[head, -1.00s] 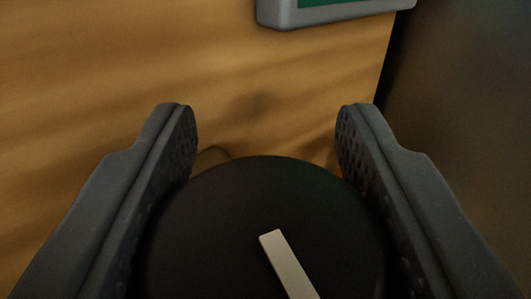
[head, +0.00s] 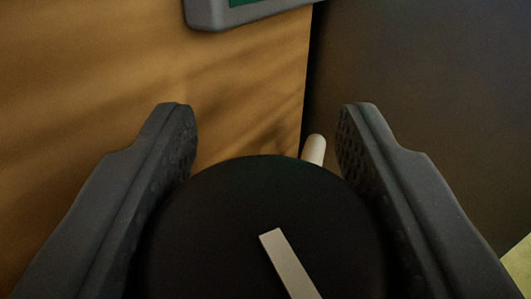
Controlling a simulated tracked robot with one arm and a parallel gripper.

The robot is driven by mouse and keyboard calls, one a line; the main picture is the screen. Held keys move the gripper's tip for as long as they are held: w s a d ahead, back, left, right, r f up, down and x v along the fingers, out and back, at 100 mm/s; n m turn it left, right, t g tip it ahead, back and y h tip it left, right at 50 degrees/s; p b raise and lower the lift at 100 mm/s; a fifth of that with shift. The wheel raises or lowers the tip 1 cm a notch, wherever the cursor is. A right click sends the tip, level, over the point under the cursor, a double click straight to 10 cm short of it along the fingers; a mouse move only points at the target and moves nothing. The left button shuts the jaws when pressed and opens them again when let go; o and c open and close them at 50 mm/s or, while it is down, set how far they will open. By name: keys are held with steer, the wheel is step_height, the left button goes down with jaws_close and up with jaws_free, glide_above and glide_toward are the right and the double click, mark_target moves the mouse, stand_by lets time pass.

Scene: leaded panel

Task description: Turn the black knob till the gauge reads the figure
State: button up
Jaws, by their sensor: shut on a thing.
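The black knob (head: 215,225) is a broad round disc with a pale pointer bar (head: 290,264) on its face. It fills the lower middle of the head view, and its lower part is cut off. My gripper (head: 265,130) is shut on the knob, with one textured finger at each side. The pointer bar leans up to the left. No gauge reading or figure can be made out in this view.
A grey-framed box (head: 207,14) with a green face is cut off at the top. The orange-brown surface (head: 90,80) ends at a dark wall (head: 420,110) on the right. A pale rounded stub (head: 314,149) shows behind the knob. A yellowish patch (head: 518,265) shows at lower right.

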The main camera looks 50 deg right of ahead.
stand_by(0.3)
steer(key=o, duration=0.9)
steer(key=shift+o, duration=0.2)
steer(key=shift+a, duration=0.15)
steer(key=b+v, duration=0.2)
steer(key=v, duration=1.1)
steer(key=shift+a, duration=0.2)
steer(key=shift+s, duration=0.15)
